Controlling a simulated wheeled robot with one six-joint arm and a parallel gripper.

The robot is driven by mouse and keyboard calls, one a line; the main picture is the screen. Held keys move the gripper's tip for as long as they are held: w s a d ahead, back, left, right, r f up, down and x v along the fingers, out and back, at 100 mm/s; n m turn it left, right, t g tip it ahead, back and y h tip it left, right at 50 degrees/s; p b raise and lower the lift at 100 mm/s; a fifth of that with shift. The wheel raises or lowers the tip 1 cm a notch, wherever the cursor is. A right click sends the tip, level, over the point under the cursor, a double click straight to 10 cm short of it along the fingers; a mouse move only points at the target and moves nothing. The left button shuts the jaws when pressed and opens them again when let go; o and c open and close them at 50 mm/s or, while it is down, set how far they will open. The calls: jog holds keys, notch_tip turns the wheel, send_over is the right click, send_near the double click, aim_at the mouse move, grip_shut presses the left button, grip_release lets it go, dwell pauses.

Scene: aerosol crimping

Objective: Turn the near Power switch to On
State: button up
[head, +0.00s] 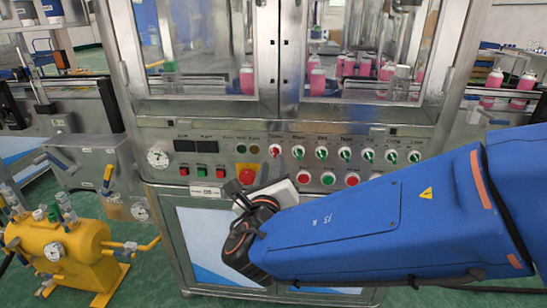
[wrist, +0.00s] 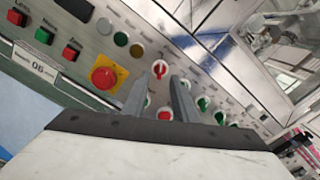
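The red-handled rotary switch (head: 275,151) sits at the left end of the upper row of switches on the steel control panel. I take it as the Power switch, but its label is too small to read. It also shows in the wrist view (wrist: 160,69), with its handle roughly upright in that view. My gripper (wrist: 159,80) is open and empty, its two fingers apart and pointing at the panel. The red switch appears just beyond the fingertips, between them. Contact with the switch does not show. In the head view my wrist covers part of the lower panel.
A red emergency button on yellow (head: 247,174) is left of the switch. Several green-handled switches (head: 321,154) run to its right. Push buttons (head: 328,179) sit below. A pressure gauge (head: 158,157) is at the panel's left. A yellow tank (head: 70,255) stands at lower left.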

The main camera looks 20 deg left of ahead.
aim_at(274, 155)
jog(key=shift+x, duration=2.55)
grip_shut()
